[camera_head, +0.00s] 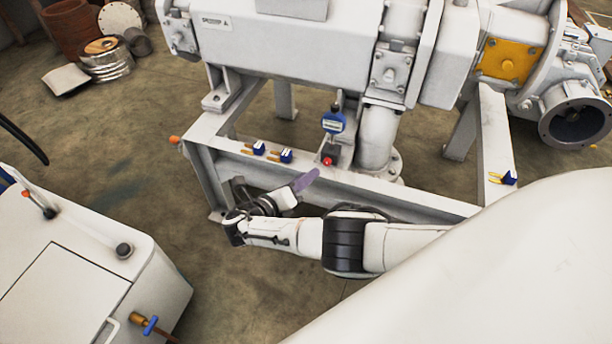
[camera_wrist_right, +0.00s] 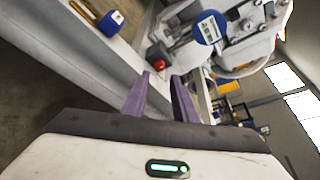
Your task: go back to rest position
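My right gripper (camera_head: 304,181) is in front of the pump frame's long front beam, with my right arm reaching in from the right. In the right wrist view its two purple fingers (camera_wrist_right: 160,80) stand apart with nothing between them, so it is open and empty. Beyond the fingertips are a red button (camera_wrist_right: 153,63) and a blue gauge (camera_wrist_right: 209,27). In the head view the gauge (camera_head: 333,122) and the red button (camera_head: 327,161) stand on the frame behind the gripper. My left gripper is not in view.
The grey pump frame (camera_head: 430,200) lies close to my right arm. Small blue valves with yellow ends (camera_head: 286,156) sit along its beam, and one more (camera_head: 508,178) is at the right. A white cabinet (camera_head: 60,290) stands at the left. Bare floor (camera_head: 235,290) lies between.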

